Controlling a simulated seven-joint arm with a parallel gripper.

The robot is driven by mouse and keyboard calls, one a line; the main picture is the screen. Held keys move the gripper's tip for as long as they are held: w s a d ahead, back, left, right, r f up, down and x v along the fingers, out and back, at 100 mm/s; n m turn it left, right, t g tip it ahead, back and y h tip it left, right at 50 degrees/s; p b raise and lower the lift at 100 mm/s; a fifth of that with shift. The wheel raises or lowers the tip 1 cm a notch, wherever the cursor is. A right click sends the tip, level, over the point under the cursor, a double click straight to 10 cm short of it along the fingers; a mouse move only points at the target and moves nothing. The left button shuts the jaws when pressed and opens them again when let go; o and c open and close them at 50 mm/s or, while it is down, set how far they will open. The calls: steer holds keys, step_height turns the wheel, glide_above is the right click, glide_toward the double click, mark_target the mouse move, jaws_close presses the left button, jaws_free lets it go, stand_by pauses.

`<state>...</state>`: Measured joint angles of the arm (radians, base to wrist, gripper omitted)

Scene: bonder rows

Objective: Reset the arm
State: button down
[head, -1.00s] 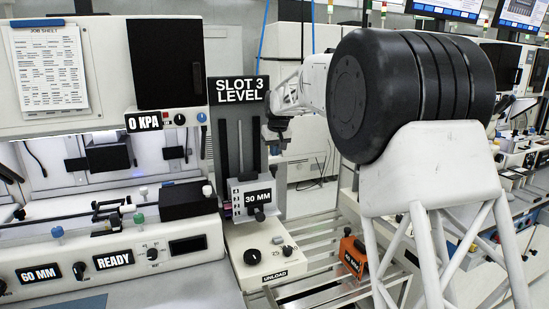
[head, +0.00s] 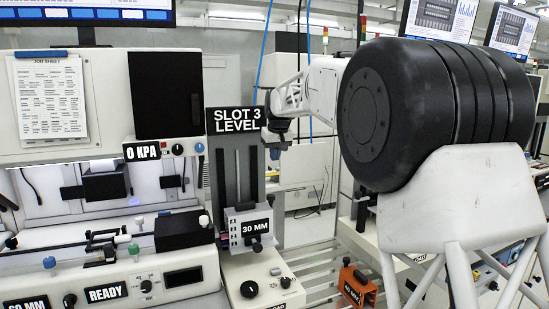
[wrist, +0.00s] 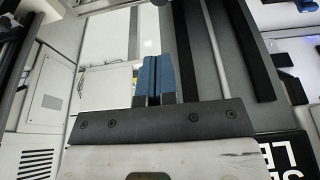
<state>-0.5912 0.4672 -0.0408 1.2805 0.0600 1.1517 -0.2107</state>
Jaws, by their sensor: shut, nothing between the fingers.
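My gripper (head: 277,140) is beside the right edge of the SLOT 3 LEVEL sign (head: 238,120), in front of the pale cabinets. In the wrist view its two blue fingers (wrist: 154,80) are pressed together with nothing between them. My white arm reaches in from the right, behind my large black joint. Whether the gripper touches the sign's post cannot be told from the head view.
A grey slide post with a 30 MM label (head: 256,227) stands below the sign. The bonder (head: 80,170) with its job sheet (head: 50,101) fills the left. An orange block (head: 357,284) sits low by pale rails (head: 318,262). Monitors (head: 440,18) hang at the upper right.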

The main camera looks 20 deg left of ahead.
steer(key=shift+d, duration=0.1)
stand_by(0.3)
steer(key=s+d+m, duration=0.1)
steer(key=s+d, duration=0.6)
steer(key=d, duration=0.5)
steer(key=s+d+r+m+h, duration=0.15)
steer(key=s+d, duration=0.45)
steer(key=d, duration=0.6)
steer(key=s+d+f+m+y, duration=0.1)
steer(key=s+d+m, duration=0.1)
steer(key=s+d, duration=0.8)
steer(key=s+d+f+m, duration=0.1)
steer(key=s+d+f, duration=0.4)
steer(key=s, duration=0.5)
steer(key=s+d+f+m+h, duration=0.1)
steer(key=s+d+f+m, duration=0.1)
steer(key=s+d+f, duration=0.4)
steer(key=s+d+f+m+h, duration=0.1)
steer(key=s+d+f, duration=0.5)
steer(key=s+d, duration=0.6)
steer(key=s, duration=0.3)
steer(key=shift+d+f+m, duration=0.15)
steer(key=shift+m, duration=0.2)
steer(key=shift+w, duration=0.1)
